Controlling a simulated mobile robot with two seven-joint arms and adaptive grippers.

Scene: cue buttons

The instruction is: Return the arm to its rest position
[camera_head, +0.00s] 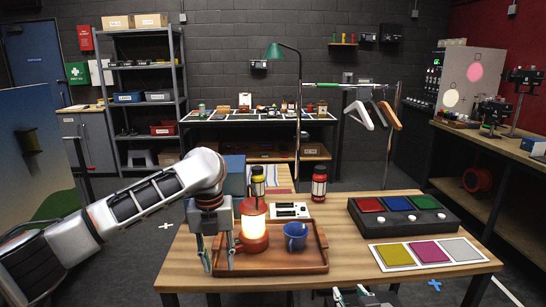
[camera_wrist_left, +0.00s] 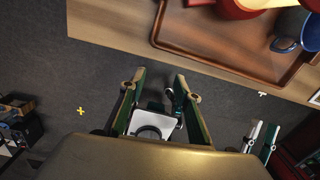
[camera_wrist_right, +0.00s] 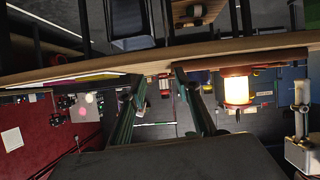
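My left arm reaches in from the left in the head view. My left gripper (camera_head: 217,262) hangs fingers down by the left side of the brown tray (camera_head: 290,266), beside the lit red lantern (camera_head: 254,228). In the left wrist view, my left gripper (camera_wrist_left: 158,85) has its fingers apart, with nothing between them and the floor below; the tray (camera_wrist_left: 220,65) is above it in the picture. My right gripper (camera_head: 362,294) barely shows at the bottom edge, at the table's front. In the right wrist view, my right gripper (camera_wrist_right: 160,85) has its fingers apart and is empty.
The tray also holds a blue mug (camera_head: 296,236). A black button box (camera_head: 410,222) with red, green and blue panels and a card (camera_head: 455,242) with coloured squares are on the right of the table (camera_head: 345,252). Two jars and a white switch plate (camera_head: 291,211) stand behind the tray.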

